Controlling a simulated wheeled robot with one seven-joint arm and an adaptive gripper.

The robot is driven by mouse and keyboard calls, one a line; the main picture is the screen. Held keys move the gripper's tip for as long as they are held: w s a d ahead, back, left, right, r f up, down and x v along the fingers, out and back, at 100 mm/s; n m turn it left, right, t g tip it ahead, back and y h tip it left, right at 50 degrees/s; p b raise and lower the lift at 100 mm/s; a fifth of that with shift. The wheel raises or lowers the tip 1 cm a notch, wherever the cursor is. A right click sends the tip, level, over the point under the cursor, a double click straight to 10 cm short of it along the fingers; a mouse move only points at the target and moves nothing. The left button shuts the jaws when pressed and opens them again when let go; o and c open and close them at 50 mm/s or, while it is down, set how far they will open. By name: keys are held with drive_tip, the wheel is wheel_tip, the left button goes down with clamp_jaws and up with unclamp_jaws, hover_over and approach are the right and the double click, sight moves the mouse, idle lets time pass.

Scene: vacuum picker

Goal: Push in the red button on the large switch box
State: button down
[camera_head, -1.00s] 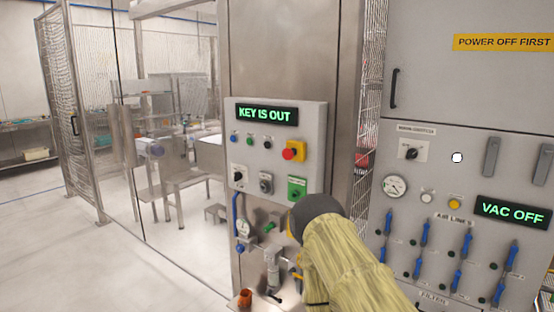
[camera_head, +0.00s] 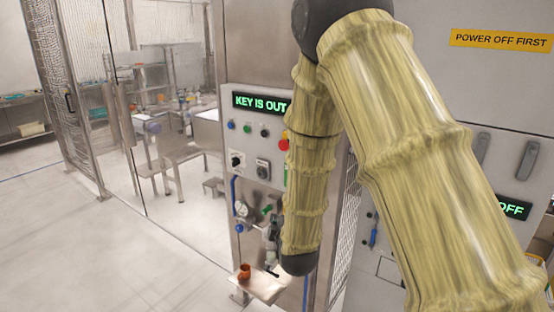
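The switch box (camera_head: 238,133) is a light grey panel with a green "KEY IS OUT" display (camera_head: 260,103), fixed on a metal column. My arm, in a yellowish sleeve, comes in from the lower right, bends at the top and hangs down in front of the box. My gripper cannot be made out; the arm's visible lower end is a dark joint below the box.
Below the box are a gauge (camera_head: 241,208), valves and a small shelf (camera_head: 262,288) holding an orange cup (camera_head: 244,271). A grey cabinet (camera_head: 480,90) with a yellow "POWER OFF FIRST" label stands at right, partly behind my arm. The floor at left is clear.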

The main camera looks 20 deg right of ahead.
drive_tip(key=w+r+n+t+p, duration=0.1)
drive_tip(key=w+r+n+t, duration=0.1)
drive_tip(key=r, duration=1.4)
drive_tip(key=shift+w+a+n+t+h, duration=0.15)
drive_tip(key=shift+w+n+t+h, duration=0.25)
drive_tip(key=shift+w, duration=0.5)
drive_tip(key=shift+w+p, duration=0.15)
drive_tip(key=shift+p, duration=0.2)
drive_tip(key=w+d+p, duration=0.4)
drive_tip(key=w+p, duration=0.3)
drive_tip(key=w, duration=0.5)
drive_tip(key=shift+d, duration=0.2)
